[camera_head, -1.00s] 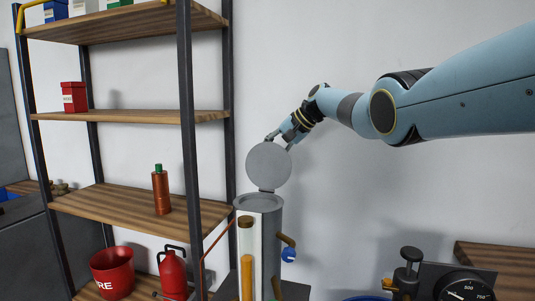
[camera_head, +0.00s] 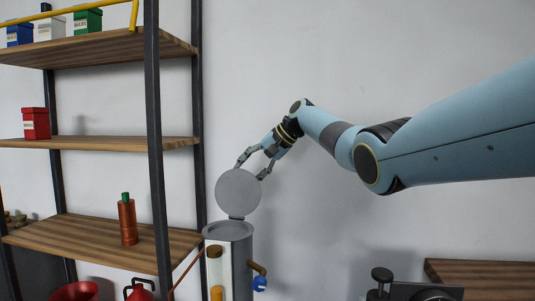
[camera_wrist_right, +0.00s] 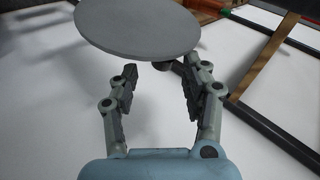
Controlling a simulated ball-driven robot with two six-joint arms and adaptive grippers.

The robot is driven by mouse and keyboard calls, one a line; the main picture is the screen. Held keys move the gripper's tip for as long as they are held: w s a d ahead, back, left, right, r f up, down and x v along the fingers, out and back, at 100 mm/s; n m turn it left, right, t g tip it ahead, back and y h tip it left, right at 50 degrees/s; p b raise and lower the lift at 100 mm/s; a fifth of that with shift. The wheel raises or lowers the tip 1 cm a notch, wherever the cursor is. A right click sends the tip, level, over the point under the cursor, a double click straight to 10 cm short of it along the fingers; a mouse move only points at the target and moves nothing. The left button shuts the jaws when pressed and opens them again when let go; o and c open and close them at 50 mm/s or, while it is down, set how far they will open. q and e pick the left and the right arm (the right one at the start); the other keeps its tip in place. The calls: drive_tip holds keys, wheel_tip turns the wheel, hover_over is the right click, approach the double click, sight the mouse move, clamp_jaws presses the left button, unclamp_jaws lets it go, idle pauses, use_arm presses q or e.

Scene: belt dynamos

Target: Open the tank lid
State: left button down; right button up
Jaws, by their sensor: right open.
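The tank (camera_head: 240,262) is a grey cylinder at the bottom middle of the head view, with a sight tube on its front. Its round grey lid (camera_head: 238,192) stands upright on the hinge at the tank's rim, so the tank top is uncovered. My right gripper (camera_head: 253,172) is open behind the lid's upper edge, with its fingers spread and nothing between them. In the right wrist view the lid (camera_wrist_right: 138,22) lies just beyond the open fingertips (camera_wrist_right: 160,82). Whether a finger touches the lid I cannot tell. My left gripper is not in view.
A shelf rack (camera_head: 152,140) stands left of the tank, holding an orange bottle (camera_head: 127,222), a red box (camera_head: 36,124) and more boxes. A blue-handled valve (camera_head: 260,283) sticks out right of the tank. A gauge unit and a wooden shelf (camera_head: 480,273) are at lower right.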

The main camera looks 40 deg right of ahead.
drive_tip(key=v, duration=0.8)
drive_tip(key=shift+d+r, duration=0.15)
drive_tip(key=shift+r, duration=0.05)
drive_tip(key=shift+s, duration=0.1)
